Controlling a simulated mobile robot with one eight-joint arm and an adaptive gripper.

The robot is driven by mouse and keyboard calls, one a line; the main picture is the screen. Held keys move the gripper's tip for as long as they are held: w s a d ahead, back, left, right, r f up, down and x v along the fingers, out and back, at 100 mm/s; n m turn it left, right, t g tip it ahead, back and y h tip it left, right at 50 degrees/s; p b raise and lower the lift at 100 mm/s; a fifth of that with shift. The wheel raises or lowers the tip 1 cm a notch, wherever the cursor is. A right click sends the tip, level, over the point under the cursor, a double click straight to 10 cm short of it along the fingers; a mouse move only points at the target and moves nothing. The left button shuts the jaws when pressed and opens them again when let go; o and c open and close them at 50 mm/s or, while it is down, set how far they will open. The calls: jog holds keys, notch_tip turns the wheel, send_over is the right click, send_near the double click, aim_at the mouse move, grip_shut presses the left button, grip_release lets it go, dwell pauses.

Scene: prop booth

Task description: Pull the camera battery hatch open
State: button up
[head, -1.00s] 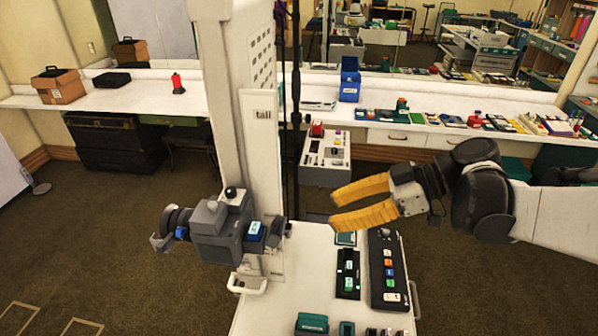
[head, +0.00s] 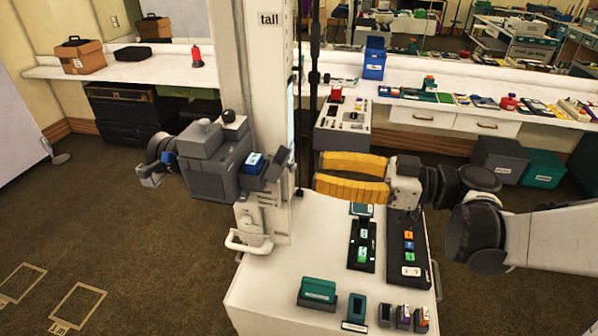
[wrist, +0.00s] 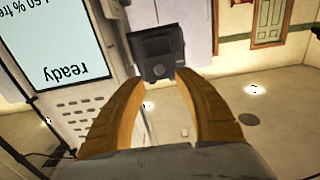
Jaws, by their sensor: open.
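The grey camera (head: 212,168) is mounted on the left side of the tall white column in the head view. A blue block (head: 254,163) shows on its right side, with a dark grey flap-like piece (head: 277,168) angled beside it. Whether that piece is the hatch, and how far open it stands, I cannot tell. My gripper (head: 318,174) is open, its yellow fingers pointing left toward this piece, with a small gap in the picture. In the wrist view a dark grey block (wrist: 157,50), probably part of the camera, appears beyond the open fingertips (wrist: 160,80). Nothing is held.
A white cart top (head: 275,285) below carries a black button panel (head: 408,250), a green box (head: 317,291) and several small items. The white column (head: 262,60) stands close by. A grey control box (head: 342,130) and a long white counter (head: 450,112) are behind.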

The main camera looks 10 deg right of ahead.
jog(key=x, duration=0.5)
jog(key=shift+b, duration=0.4)
jog(key=shift+d, duration=0.1)
jog(key=shift+c, duration=0.4)
grip_shut()
